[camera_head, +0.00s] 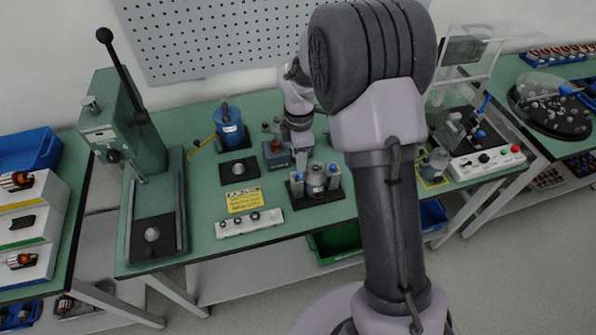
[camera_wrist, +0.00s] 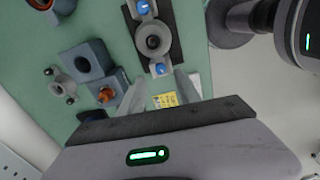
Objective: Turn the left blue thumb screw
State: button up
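The left blue thumb screw (camera_head: 297,177) stands on a dark fixture plate (camera_head: 322,199) on the green bench; it also shows in the wrist view (camera_wrist: 160,69). The right blue thumb screw (camera_head: 332,168) is on the other side of a grey cylindrical part (camera_head: 315,181); it shows at the top of the wrist view (camera_wrist: 142,7). My gripper (camera_head: 301,164) points down near the left screw. In the wrist view its two fingers (camera_wrist: 161,86) are apart, with the left screw just beyond the tips. Nothing is held. Whether the fingers flank the screw is unclear.
A blue-grey block with an orange part (camera_wrist: 105,94) stands close beside the gripper. A yellow sign (camera_head: 244,200) and a white panel (camera_head: 249,224) lie left of the fixture. A lever press (camera_head: 124,130) stands at the left. A perforated board (camera_head: 210,40) rises behind.

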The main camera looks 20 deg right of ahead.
notch_tip(320, 180, down, 5)
jog(key=shift+f+b, duration=0.1)
jog(key=shift+b, duration=0.45)
jog(key=shift+c, duration=0.2)
grip_shut()
